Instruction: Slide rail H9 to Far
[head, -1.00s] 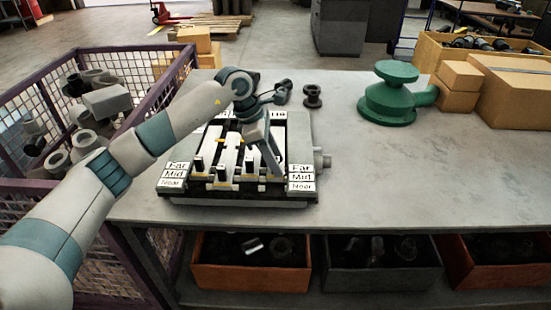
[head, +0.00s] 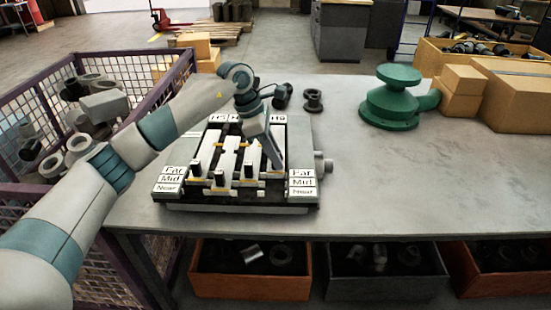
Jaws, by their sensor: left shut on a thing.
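A slide-rail unit (head: 164,199) lies on the workbench, with several pale rails that carry small dark upright handles. Far, Mid and Near labels (head: 174,170) stand on its left side, and matching labels (head: 302,173) on its right. The number labels at the back are partly hidden by my arm, so I cannot read H9 for certain. My left gripper (head: 279,164) points down at the rightmost rail area and is shut on a rail handle, which its fingers mostly hide. The handles to its left, such as this one (head: 248,172), stand free. My right gripper is not in view.
A green flanged part (head: 391,100) and cardboard boxes (head: 515,95) stand to the right on the workbench (head: 400,190). A small dark spool (head: 313,100) is behind the unit. A purple mesh crate (head: 125,60) with metal parts is at left. The bench's right front is clear.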

